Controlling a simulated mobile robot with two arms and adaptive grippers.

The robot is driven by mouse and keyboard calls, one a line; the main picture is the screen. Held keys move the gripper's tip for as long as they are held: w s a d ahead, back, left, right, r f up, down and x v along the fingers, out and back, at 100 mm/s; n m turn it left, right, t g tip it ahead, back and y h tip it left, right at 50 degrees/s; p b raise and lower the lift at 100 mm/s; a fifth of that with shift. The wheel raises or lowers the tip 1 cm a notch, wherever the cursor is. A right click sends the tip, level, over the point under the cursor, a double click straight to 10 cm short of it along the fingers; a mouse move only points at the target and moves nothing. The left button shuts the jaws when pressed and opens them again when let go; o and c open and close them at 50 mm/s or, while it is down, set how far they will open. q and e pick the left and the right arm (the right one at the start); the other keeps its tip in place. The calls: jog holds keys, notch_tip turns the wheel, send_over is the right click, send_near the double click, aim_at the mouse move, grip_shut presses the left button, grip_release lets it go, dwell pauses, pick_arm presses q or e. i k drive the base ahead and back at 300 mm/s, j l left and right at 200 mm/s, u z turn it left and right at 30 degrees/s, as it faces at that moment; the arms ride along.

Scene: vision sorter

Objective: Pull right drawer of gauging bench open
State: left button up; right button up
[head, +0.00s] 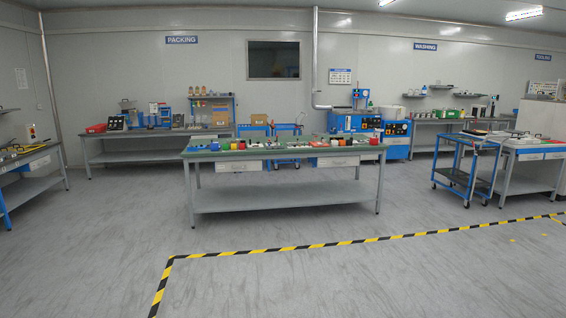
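A green-topped bench (200,155) stands in the middle of the room with two light drawers under its top. Its left drawer (238,166) and right drawer (337,162) both look shut. No sign here reads gauging, so I cannot tell for sure that this is the gauging bench. Another bench (530,155) at the right edge also has drawers (530,157) with pale fronts. Neither of my grippers is in view.
Grey floor (300,275) is open in front of the middle bench, crossed by yellow-black tape (330,244). A blue cart (465,160) stands at right. A packing bench (110,135) is at the back left, a washing bench (430,125) at the back right. Another bench (30,155) is at far left.

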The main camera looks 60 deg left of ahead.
aim_at(343, 161)
jog(key=u, duration=2.05)
jog(key=i, duration=6.45)
jog(key=i+j+z, duration=0.2)
jog(key=i, duration=0.35)
jog(key=i+z, duration=0.2)
jog(key=i, duration=0.3)
